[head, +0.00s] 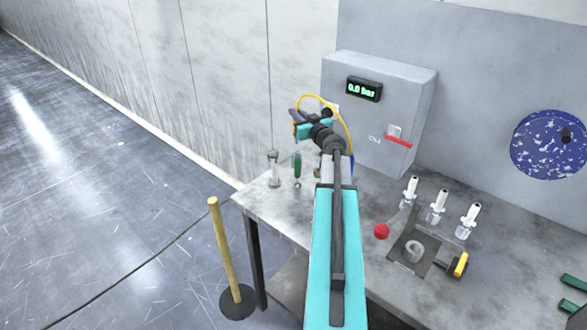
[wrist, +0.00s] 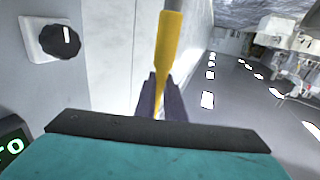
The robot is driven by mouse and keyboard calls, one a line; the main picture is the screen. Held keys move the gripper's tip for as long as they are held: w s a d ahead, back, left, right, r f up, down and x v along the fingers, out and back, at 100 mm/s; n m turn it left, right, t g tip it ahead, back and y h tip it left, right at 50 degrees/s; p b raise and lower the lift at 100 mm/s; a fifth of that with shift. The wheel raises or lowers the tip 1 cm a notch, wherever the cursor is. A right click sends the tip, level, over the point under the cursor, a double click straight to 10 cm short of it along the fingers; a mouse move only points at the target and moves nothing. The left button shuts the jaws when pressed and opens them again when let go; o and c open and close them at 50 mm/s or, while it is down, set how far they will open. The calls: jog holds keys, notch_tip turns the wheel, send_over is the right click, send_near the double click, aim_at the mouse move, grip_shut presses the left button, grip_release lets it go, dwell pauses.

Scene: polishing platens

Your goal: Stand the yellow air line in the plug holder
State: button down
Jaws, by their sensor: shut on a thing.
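My gripper (head: 297,116) is raised above the back left part of the bench, left of the grey control box. In the wrist view its two purple fingers (wrist: 161,98) are shut on the yellow air line (wrist: 168,50). The line's thick yellow end points up in that picture, with a pale grey tip at the top edge. In the head view the yellow air line (head: 345,122) arches from the gripper over the wrist and down behind my arm. I cannot make out the plug holder for certain; my arm covers part of the bench.
A clear upright piece (head: 273,170) and a green-handled item (head: 297,170) stand on the bench (head: 262,205) below the gripper. The control box (head: 370,105) reads 0.0 bar. Right of my arm are a red knob (head: 382,231), several white-topped clear pieces (head: 437,207) and a yellow handle (head: 460,264).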

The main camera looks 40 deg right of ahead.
dwell(0.3)
jog(key=shift+f, duration=3.1)
jog(key=shift+f, duration=2)
jog(key=c, duration=1.8)
grip_release()
jog(key=shift+c, duration=0.2)
